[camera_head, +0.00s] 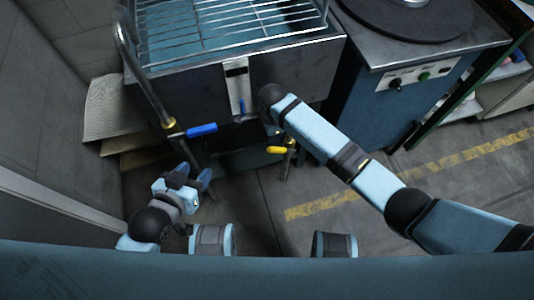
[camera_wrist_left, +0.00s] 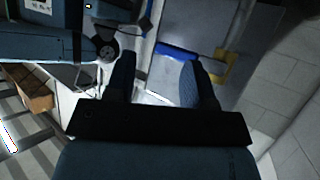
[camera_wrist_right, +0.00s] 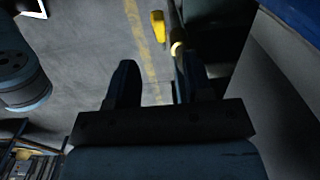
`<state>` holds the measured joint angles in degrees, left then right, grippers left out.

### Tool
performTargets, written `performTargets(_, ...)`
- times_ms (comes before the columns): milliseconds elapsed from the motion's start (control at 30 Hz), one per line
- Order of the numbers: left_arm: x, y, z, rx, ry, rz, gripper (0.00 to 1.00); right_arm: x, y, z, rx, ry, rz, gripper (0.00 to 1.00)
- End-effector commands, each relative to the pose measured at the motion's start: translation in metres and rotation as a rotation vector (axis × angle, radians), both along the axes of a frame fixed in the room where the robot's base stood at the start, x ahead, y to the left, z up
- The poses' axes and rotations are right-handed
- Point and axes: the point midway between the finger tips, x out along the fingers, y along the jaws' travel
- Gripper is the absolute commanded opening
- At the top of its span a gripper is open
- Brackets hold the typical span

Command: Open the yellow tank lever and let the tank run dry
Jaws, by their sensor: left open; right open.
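The steel tank (camera_head: 300,72) stands at the top of the head view, with a bluish surface under its wire rack. The yellow lever (camera_head: 276,150) sits on a pipe below the tank's front. In the right wrist view the yellow lever (camera_wrist_right: 158,27) lies ahead of the open right gripper (camera_wrist_right: 161,75), apart from its fingers. The right gripper is mostly hidden behind my arm in the head view. The left gripper (camera_head: 192,174) is open and empty below the blue lever (camera_head: 202,129). The blue lever also shows beyond its fingers in the left wrist view (camera_wrist_left: 177,50).
A blue cabinet (camera_head: 395,115) with knobs and a round dark plate (camera_head: 415,14) stands to the right. A curved metal pipe (camera_head: 140,65) runs down the tank's left side. Floor with a yellow stripe (camera_head: 400,172) is open at the right. Cardboard (camera_head: 108,110) lies at left.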

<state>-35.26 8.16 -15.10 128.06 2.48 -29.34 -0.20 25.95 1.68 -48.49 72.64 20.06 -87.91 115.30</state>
Motion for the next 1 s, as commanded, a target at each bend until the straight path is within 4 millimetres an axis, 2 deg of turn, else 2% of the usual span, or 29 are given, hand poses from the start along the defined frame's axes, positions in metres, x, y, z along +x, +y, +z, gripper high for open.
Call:
performTargets(167, 0.000, -0.003, -0.002, -0.012, -0.005, -0.002, 0.49, -0.001, 0.000, -0.012, -0.021, 0.025, -0.031, 0.47)
performTargets(400, 0.006, -0.009, 0.002, -0.046, -0.060, -0.011, 0.49, -0.001, -0.001, -0.060, -0.020, 0.024, -0.029, 0.47)
performTargets(700, 0.022, -0.030, 0.047, -0.161, -0.265, -0.045, 0.49, 0.000, 0.000, -0.117, -0.018, 0.020, -0.028, 0.47)
performTargets(833, 0.024, -0.035, 0.060, -0.197, -0.320, -0.055, 0.49, -0.001, 0.001, -0.131, -0.017, 0.021, -0.028, 0.47)
performTargets(1000, 0.025, -0.038, 0.069, -0.217, -0.351, -0.060, 0.49, -0.001, 0.000, -0.138, -0.017, 0.021, -0.028, 0.47)
